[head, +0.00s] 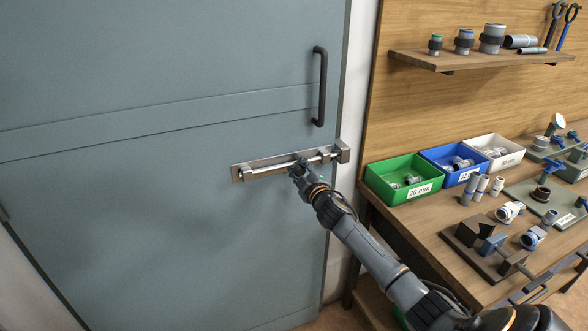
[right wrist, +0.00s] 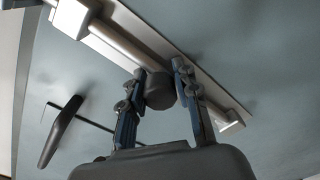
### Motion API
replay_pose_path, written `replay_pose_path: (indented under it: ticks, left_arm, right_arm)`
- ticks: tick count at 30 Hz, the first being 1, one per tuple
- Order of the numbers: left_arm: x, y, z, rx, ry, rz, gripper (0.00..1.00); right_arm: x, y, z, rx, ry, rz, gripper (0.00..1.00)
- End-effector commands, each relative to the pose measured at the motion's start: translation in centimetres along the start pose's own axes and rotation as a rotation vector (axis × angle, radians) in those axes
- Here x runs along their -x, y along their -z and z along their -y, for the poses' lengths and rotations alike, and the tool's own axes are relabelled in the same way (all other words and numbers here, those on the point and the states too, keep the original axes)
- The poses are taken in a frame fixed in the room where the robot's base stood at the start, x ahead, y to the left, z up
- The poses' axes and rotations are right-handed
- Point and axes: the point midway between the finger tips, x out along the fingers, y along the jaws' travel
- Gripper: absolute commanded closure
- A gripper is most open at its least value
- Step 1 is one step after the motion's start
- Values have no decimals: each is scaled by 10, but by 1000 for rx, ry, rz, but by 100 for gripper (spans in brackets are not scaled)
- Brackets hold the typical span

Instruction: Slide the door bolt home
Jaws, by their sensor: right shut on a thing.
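The door bolt (head: 265,169) is a silvery rod on a long metal plate (head: 240,175), fixed across the grey-blue door (head: 170,210) below its handle. A metal block (head: 343,151) stands at the door's right edge, and the rod's right end comes up to it; I cannot tell how far it goes in. My right gripper (head: 300,166) is at the bolt's middle. In the right wrist view, its fingers (right wrist: 160,85) are shut on the dark round bolt knob (right wrist: 159,92), one on each side. The rod (right wrist: 130,45) runs from there to the block (right wrist: 72,18). My left gripper is out of view.
A dark door handle (head: 320,87) stands above the bolt. To the right is a wooden bench (head: 425,225) with green (head: 395,190), blue (head: 445,175) and white bins (head: 505,157) and several fittings. A shelf (head: 475,62) hangs above. The door's left part is clear.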

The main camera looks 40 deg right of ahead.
Motion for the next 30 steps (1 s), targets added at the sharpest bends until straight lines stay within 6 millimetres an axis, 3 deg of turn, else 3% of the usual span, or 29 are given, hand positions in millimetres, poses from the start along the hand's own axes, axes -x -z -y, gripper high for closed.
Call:
replay_pose_path:
  ticks: [1, 4, 17, 30]
  left_arm:
    - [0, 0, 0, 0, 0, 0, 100]
    - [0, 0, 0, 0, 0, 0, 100]
    - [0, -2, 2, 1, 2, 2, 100]
    - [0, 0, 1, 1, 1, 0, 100]
  right_arm:
    - [0, -2, -2, -9, -3, 7, 68]
    - [0, -2, -2, -7, -3, 6, 48]
    - [7, -2, 0, -2, -1, 4, 48]
    - [85, -3, 0, -4, 1, 5, 48]
